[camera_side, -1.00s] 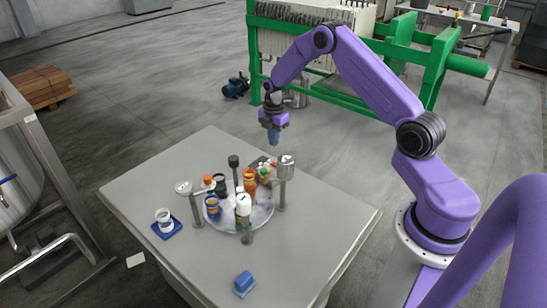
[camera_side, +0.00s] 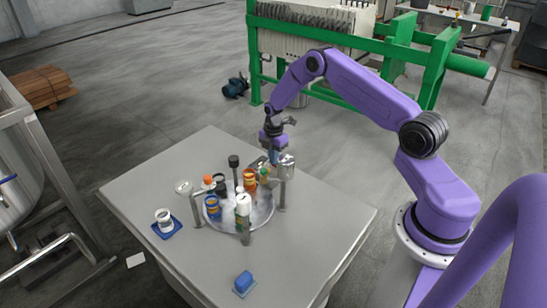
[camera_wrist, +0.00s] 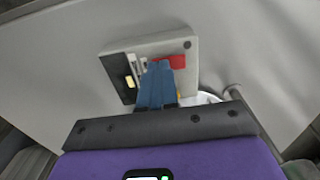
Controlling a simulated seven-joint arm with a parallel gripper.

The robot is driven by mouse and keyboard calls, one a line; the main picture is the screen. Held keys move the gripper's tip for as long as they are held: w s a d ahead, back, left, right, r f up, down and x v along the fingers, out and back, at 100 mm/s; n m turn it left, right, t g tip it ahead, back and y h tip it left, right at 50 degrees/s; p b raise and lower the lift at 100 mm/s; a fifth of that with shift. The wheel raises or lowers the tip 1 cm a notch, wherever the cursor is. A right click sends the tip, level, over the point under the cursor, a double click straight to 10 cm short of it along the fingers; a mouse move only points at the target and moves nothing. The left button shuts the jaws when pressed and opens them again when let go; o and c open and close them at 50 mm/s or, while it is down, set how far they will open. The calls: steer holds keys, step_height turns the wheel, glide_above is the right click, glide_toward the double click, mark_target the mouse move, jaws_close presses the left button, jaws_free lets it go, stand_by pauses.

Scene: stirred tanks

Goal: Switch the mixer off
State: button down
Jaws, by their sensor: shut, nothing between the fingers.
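My gripper (camera_side: 275,158) is low over the far side of the table, with its blue fingers together and empty. In the wrist view the fingers (camera_wrist: 156,84) reach over a grey control box (camera_wrist: 120,52) and cover part of its face. The box shows a red part (camera_wrist: 178,61) just right of the fingertips, pale switch-like parts (camera_wrist: 139,64) left of them, and a small yellow part (camera_wrist: 129,82) on a dark strip. I cannot tell whether the fingertips touch the box or which way any switch is set. In the side view the box is mostly hidden behind the vessels.
A round plate (camera_side: 228,222) with several coloured bottles and posts stands close in front of my gripper. A metal cup (camera_side: 285,167) on a post is just right of it. A blue block (camera_side: 244,281) and a jar on a blue tray (camera_side: 177,230) lie nearer. The table's right side is clear.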

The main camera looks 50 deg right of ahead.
steer(key=shift+f, duration=0.2)
steer(key=shift+s, duration=0.15)
steer(key=shift+s+r, duration=0.2)
steer(key=shift+s, duration=0.4)
step_height(320, 180, up, 14)
stand_by(0.8)
steer(key=shift+s, duration=0.25)
stand_by(0.3)
